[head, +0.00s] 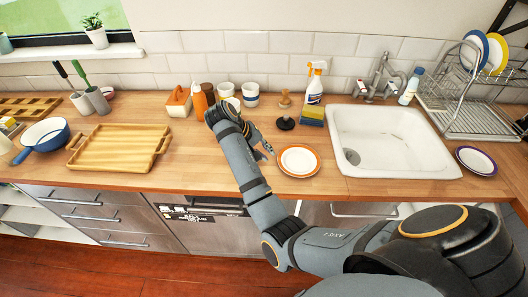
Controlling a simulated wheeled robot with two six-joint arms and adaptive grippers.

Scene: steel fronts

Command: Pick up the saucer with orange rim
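The saucer with orange rim (299,161) lies flat on the wooden counter, just left of the sink. It is white inside and looks empty. My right gripper (267,149) is low over the counter at the saucer's upper left, with its fingertips pointing towards the rim. It looks close to the saucer, but I cannot tell whether it touches it. The fingers are too small and dark to tell how far apart they are. Nothing shows held in them. My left gripper is not in view.
A white sink (433,160) is right of the saucer. A dark-rimmed saucer (476,160) lies beyond it. A black-based plunger-like tool (285,123), a sponge (311,116) and a spray bottle (315,88) stand behind. A wooden tray (118,149) lies left.

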